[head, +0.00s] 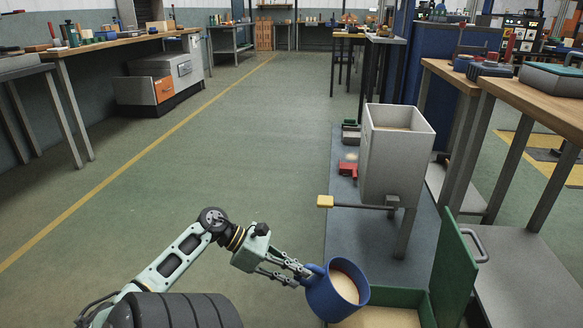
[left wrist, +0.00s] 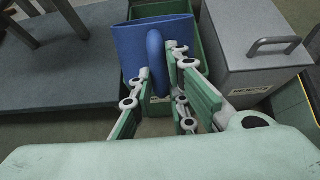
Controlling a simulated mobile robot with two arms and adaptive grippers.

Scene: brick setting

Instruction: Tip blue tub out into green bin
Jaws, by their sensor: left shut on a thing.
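The blue tub (head: 318,302) is a mug-like vessel with a side handle, holding pale, sand-like material. In the head view its mouth leans toward the right. My left gripper (head: 303,277) is shut on the tub's handle and holds it over the left part of the green bin (head: 408,297). The bin holds similar pale material, and its green lid (head: 455,268) stands open on the right. The left wrist view shows the tub (left wrist: 135,42) held by the handle between the fingers (left wrist: 158,88), with the bin's wall behind it. My right gripper is not in view.
A grey hopper (head: 395,165) on legs, with a yellow-ended lever (head: 325,201), stands behind the bin on a dark mat (head: 345,245). A grey box with a handle (head: 520,265) is right of the bin.

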